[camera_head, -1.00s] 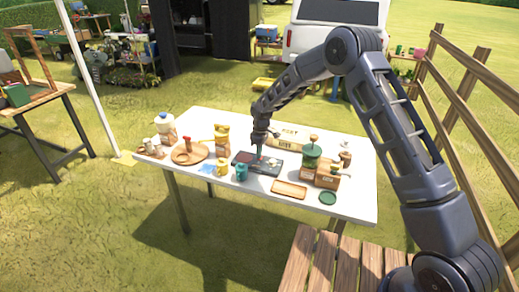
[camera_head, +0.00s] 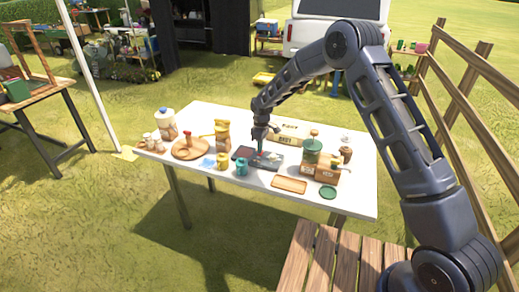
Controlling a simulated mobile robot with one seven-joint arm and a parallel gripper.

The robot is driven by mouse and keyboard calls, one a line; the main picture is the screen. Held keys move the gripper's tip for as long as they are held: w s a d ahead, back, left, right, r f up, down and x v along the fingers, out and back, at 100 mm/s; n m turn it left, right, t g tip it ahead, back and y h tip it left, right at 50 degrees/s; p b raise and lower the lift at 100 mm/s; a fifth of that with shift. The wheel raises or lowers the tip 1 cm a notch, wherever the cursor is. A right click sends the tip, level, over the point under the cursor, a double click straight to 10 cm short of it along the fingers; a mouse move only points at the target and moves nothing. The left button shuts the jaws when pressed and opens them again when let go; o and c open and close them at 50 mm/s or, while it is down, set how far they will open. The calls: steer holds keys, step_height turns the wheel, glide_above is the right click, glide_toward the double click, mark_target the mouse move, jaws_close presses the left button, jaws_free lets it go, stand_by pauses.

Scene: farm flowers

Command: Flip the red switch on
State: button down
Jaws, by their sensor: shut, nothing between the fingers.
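A flat dark panel (camera_head: 243,153) lies on the middle of the white table (camera_head: 345,189). My gripper (camera_head: 260,151) is shut and points down over the panel, with its tips close to the panel's top. I cannot tell whether they touch it. The red switch cannot be made out; it is too small or hidden by my gripper.
A teal cup (camera_head: 242,169) and a yellow cup (camera_head: 222,161) stand in front of the panel. A green-lidded jar (camera_head: 311,157) and a wooden box (camera_head: 327,169) stand right. A wooden tray (camera_head: 289,184) lies in front. A round wooden board (camera_head: 190,150) is left.

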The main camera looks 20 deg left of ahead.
steer(key=shift+w+r, duration=0.1)
steer(key=shift+w, duration=0.35)
steer(key=shift+r, duration=0.1)
step_height(320, 180, up, 14)
steer(key=s, duration=0.2)
stand_by(0.3)
steer(key=shift+s, duration=0.1)
stand_by(0.3)
